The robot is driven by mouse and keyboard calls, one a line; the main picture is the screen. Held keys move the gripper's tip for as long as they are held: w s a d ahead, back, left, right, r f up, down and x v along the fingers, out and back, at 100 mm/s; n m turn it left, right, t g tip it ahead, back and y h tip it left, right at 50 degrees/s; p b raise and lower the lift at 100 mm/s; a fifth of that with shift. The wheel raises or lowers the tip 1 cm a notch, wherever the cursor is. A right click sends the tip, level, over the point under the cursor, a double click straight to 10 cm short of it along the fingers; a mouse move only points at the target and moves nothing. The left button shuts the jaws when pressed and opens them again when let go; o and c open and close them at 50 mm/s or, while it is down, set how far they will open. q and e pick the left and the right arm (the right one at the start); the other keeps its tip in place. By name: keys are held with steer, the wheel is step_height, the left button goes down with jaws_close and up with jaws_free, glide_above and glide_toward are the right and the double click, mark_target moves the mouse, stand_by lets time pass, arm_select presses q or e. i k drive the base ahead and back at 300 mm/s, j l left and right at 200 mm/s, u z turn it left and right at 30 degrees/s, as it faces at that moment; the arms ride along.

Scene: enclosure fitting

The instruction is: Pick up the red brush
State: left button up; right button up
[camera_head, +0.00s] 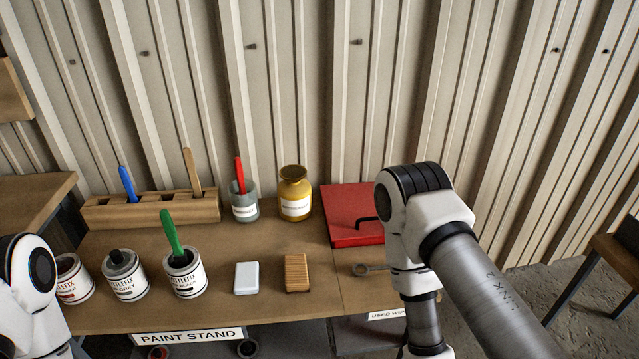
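The red brush (239,174) stands upright, handle up, in a grey-blue labelled jar (244,204) at the back middle of the table. Its bristle end is hidden inside the jar. My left arm shows only at the lower left edge and my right arm at the right side of the table. Neither gripper is in view. Both visible arm parts are well apart from the brush.
A wooden rack (152,210) holds a blue brush (127,184) and a wooden-handled one (191,172). A yellow jar (295,192) stands right of the brush jar. A green brush (171,232) stands in a front tin (185,274). A red case (349,213) lies right.

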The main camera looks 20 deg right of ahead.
mark_target(238, 173)
steer(key=i+j+z, duration=0.15)
steer(key=z, duration=0.25)
steer(key=i+j+z, duration=0.2)
steer(key=z, duration=0.2)
steer(key=i+j+z, duration=0.1)
steer(key=j+z, duration=0.3)
steer(key=l, duration=0.1)
